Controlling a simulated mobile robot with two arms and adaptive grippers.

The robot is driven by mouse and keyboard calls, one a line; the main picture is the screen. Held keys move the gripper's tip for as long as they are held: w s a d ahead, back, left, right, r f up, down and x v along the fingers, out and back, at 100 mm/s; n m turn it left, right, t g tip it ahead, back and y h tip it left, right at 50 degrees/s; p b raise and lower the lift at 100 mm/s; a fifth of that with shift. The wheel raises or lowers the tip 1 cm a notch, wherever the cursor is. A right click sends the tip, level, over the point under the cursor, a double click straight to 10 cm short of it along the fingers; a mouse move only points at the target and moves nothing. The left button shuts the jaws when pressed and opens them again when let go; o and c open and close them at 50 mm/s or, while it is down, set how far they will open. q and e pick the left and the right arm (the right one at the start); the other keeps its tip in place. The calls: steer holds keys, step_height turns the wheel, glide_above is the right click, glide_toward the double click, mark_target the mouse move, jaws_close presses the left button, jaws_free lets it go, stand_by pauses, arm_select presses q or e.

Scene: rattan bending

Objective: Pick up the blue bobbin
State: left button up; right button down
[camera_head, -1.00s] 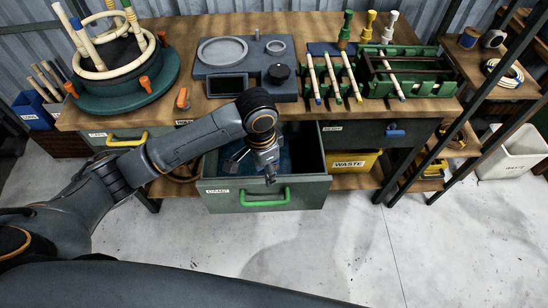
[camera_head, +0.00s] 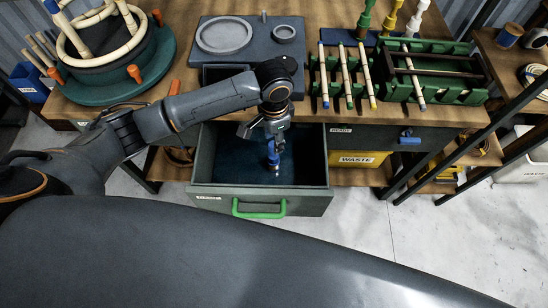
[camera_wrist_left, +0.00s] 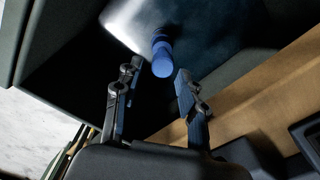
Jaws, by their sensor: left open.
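The blue bobbin (camera_head: 272,151) stands in the open drawer (camera_head: 318,172) with the green handle, below my left gripper (camera_head: 268,140). In the left wrist view, the bobbin (camera_wrist_left: 162,57) shows its blue end between and just beyond the two fingertips of the left gripper (camera_wrist_left: 158,78). The jaws are open, with a finger on each side and no clear contact. In the head view my wrist partly covers the bobbin's upper part. My right gripper is not in view.
The wooden worktop (camera_head: 440,115) lies behind, with a grey station (camera_head: 245,62), a green rack (camera_head: 440,75) of rattan sticks and a round green former (camera_head: 130,84).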

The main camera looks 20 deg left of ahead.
mark_target(274, 160)
arm_select(q)
step_height(274, 160, down, 3)
steer(key=shift+w+f, duration=0.15)
steer(key=shift+f, duration=0.8)
step_height(274, 160, down, 4)
steer(key=shift+w+a+f, duration=0.1)
steer(key=shift+a, duration=0.05)
steer(key=shift+c, duration=0.6)
jaws_close()
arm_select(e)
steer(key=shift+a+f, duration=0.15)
